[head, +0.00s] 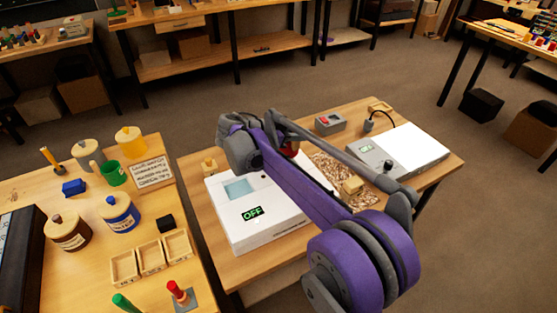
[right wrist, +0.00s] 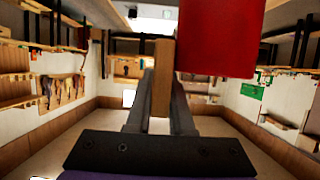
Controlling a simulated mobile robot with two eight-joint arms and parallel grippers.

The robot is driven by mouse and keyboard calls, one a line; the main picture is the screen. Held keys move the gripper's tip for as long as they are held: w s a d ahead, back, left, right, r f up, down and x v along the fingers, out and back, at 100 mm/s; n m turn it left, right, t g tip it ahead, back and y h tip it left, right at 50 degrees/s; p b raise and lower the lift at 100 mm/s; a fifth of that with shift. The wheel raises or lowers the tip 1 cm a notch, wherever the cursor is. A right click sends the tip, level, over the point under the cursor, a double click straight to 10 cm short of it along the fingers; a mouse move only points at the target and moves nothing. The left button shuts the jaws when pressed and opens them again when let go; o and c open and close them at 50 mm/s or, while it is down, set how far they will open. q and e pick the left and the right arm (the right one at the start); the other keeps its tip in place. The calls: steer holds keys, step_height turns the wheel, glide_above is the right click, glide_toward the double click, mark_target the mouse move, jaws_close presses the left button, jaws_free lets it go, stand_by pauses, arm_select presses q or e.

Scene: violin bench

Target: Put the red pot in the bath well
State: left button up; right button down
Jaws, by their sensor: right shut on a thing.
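The red pot (right wrist: 220,38) fills the top right of the right wrist view, cut off by the frame's edge. My right gripper (right wrist: 163,85) is shut on the pot's wooden handle (right wrist: 163,65). In the head view my purple and grey right arm hides the gripper, and only a bit of red (head: 291,149) shows behind it, probably the pot. The bath is a white box (head: 268,236) with a pale blue square well (head: 238,190) and a display reading OFF. The red is apart from the well, to its upper right. My left gripper is not in view.
A second white device (head: 412,151) with an OFF display and a grey box with a red top (head: 330,123) stand at the bench's back right. The left table holds jars, a green cup (head: 113,173) and wooden trays (head: 150,256). A small wooden block (head: 209,165) sits behind the bath.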

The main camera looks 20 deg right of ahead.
steer(key=f, duration=0.5)
steer(key=shift+s+f, duration=0.2)
steer(key=shift+f, duration=0.15)
steer(key=shift+w+f+b, duration=0.1)
steer(key=shift+f+b, duration=0.35)
steer(key=shift+f, duration=1.55)
steer(key=shift+f, duration=0.1)
steer(key=c, duration=0.8)
jaws_free()
